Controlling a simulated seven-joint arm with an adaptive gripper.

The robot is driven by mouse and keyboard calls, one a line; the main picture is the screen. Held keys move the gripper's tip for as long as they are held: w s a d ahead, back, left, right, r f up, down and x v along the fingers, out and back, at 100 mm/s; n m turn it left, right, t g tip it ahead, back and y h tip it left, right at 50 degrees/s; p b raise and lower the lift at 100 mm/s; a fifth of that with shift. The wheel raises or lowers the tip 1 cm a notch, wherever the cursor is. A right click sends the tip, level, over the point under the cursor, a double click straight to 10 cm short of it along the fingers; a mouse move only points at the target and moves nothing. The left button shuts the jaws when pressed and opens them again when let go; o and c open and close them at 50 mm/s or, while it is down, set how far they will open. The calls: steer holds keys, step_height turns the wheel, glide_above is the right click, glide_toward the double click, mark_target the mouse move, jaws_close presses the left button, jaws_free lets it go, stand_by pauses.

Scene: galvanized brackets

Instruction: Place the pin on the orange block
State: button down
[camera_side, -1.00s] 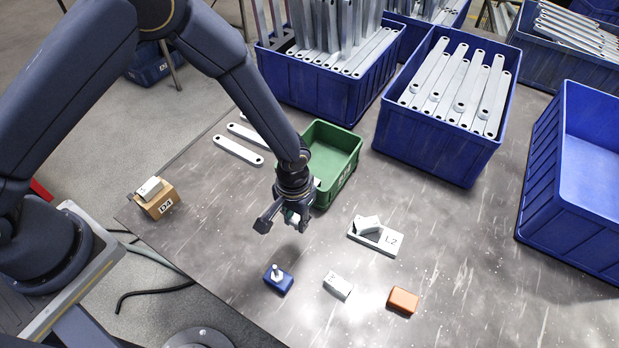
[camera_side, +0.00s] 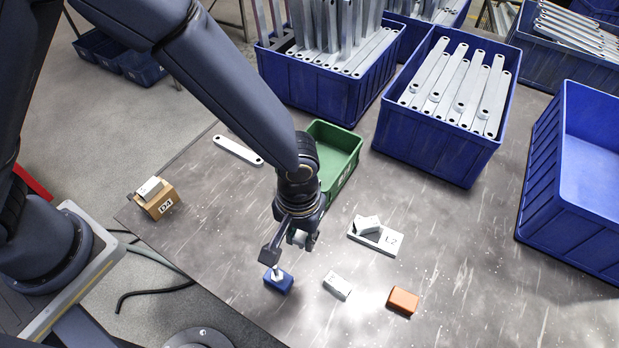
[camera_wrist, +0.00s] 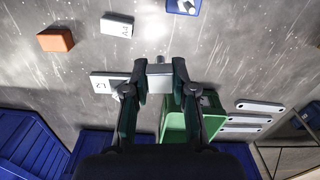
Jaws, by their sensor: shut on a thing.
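My gripper (camera_side: 289,246) hangs above the table, a little above and right of the blue block (camera_side: 281,284) in the side view. In the wrist view its fingers (camera_wrist: 159,73) are shut on a grey piece (camera_wrist: 159,82) with a short round stub; I cannot tell for certain what it is.
A white block (camera_side: 337,286) lies between the blue and orange blocks. A white plate marked L2 (camera_side: 387,242) carries a small block. A green bin (camera_side: 335,165) stands behind my gripper; blue crates (camera_side: 440,145) fill the back. The table right of the orange block is clear.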

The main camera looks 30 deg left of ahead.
steer(key=d+r, duration=0.1)
steer(key=d, duration=0.7)
steer(key=m, duration=0.2)
glide_toward(405, 299)
steer(key=shift+s+a+f, duration=0.4)
steer(key=shift+s+a, duration=0.1)
steer(key=shift+a, duration=0.1)
steer(key=shift+w+d+f, duration=0.45)
steer(key=shift+d+f, duration=0.05)
steer(key=shift+f, duration=1.75)
steer(key=shift+f, duration=0.15)
steer(key=c, duration=0.9)
jaws_free()
steer(key=shift+c, duration=0.2)
